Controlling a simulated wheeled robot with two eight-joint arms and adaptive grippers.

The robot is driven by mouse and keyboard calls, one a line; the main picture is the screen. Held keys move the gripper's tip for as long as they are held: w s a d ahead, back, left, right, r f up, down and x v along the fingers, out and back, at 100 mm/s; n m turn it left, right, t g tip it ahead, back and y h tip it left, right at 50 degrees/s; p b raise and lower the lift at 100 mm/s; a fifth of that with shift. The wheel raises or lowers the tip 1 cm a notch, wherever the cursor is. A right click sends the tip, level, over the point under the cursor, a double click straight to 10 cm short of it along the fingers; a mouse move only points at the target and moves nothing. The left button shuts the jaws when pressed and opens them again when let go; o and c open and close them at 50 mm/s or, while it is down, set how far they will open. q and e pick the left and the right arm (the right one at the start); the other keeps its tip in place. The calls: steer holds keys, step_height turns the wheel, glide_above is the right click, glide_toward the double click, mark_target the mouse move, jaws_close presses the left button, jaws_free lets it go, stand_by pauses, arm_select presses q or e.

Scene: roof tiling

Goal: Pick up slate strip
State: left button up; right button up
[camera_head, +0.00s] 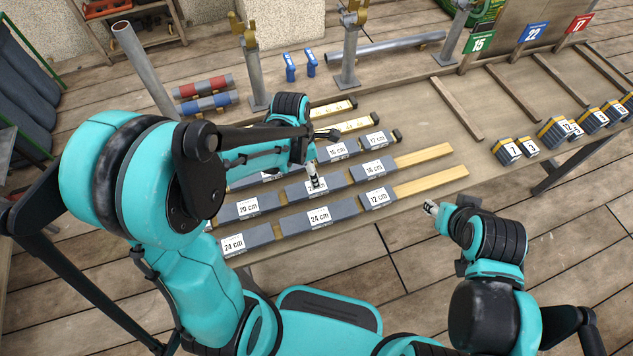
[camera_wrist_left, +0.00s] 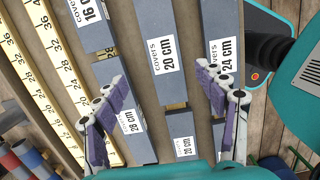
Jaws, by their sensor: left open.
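Grey slate strips with white size labels lie in rows along wooden battens on the bench, among them 24 cm strips (camera_head: 320,216), a 20 cm strip (camera_head: 250,207) and a 12 cm strip (camera_head: 377,197). My left gripper (camera_head: 314,181) is over the middle rows and partly covers a strip's label. In the left wrist view its purple-padded fingers (camera_wrist_left: 162,80) are spread open, with a 20 cm strip (camera_wrist_left: 158,40) between and beyond them. I cannot tell the height above it. My right gripper (camera_head: 431,207) hangs beyond the bench's front edge, too small to read.
Yellow measuring rules (camera_wrist_left: 40,60) lie behind the rows. Small numbered slate bundles (camera_head: 555,130) stand at the right, near bare battens (camera_head: 457,108). Metal posts (camera_head: 350,55), blue tools (camera_head: 290,68) and red and blue rolls (camera_head: 205,95) are at the back.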

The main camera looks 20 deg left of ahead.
mark_target(295, 193)
arm_select(q)
step_height(295, 193, down, 3)
steer(key=shift+s+d+r+b, duration=0.1)
steer(key=shift+d+b, duration=0.05)
steer(key=shift+b, duration=0.45)
steer(key=f+b, duration=0.1)
steer(key=f, duration=0.1)
steer(key=d+f+b, duration=0.1)
steer(key=f, duration=0.1)
steer(key=shift+f, duration=0.4)
steer(key=shift+r, duration=0.1)
steer(key=c, duration=1.5)
